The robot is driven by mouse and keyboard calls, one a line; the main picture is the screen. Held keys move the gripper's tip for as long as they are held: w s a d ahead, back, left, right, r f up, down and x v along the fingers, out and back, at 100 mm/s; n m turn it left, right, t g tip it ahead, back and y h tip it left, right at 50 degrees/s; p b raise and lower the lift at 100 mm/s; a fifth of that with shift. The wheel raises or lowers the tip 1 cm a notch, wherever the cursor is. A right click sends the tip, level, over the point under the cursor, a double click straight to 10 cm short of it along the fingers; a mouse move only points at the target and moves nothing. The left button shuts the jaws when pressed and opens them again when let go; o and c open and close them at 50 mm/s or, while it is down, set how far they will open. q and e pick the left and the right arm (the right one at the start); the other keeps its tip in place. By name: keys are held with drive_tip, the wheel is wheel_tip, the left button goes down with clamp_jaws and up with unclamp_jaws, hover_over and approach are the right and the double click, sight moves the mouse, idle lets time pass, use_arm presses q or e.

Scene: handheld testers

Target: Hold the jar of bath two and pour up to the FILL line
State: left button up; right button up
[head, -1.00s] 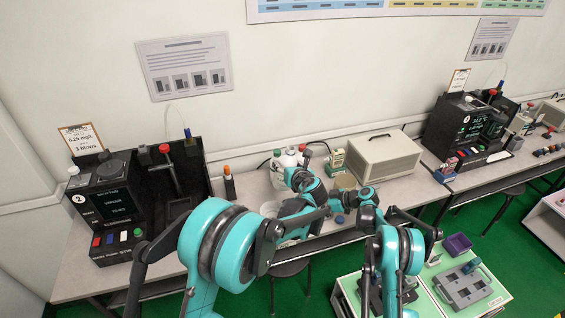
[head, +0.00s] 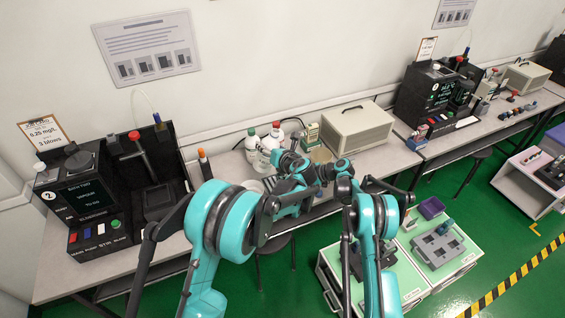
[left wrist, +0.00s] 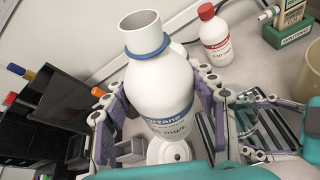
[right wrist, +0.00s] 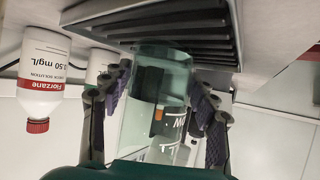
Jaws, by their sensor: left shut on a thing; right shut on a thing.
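My left gripper (left wrist: 160,120) is shut on a white bottle (left wrist: 158,85) with a blue neck ring, an open mouth and a label partly reading "rzane" and "mg/L". The bottle looks close to upright. My right gripper (right wrist: 160,105) is shut on a clear greenish jar (right wrist: 163,70). White marks on the jar are too blurred to read as the FILL line, and I cannot tell whether it holds liquid. In the left wrist view the jar (left wrist: 246,122) is right of the bottle, apart from it. In the head view my forearms largely hide both.
A slatted dark tray (left wrist: 272,130) lies beside the jar. A red-capped bottle (left wrist: 214,35) stands behind. A round white piece (left wrist: 168,151) is below the held bottle. The black station marked 2 (head: 85,195) stands left, a beige box (head: 358,130) right.

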use_arm(q)
drive_tip(key=shift+s+a+f+m+y, duration=0.1)
drive_tip(key=shift+a+f+m+y, duration=0.25)
drive_tip(key=shift+f+m, duration=0.35)
drive_tip(key=shift+s+a+f+m+y, duration=0.15)
drive_tip(key=shift+a+f+m+y, duration=0.25)
drive_tip(key=shift+f, duration=0.6)
drive_tip(key=shift+s+a+f+m+y, duration=0.1)
drive_tip(key=shift+a+f+m+y, duration=0.2)
drive_tip(key=shift+f+m, duration=0.45)
idle(5.5)
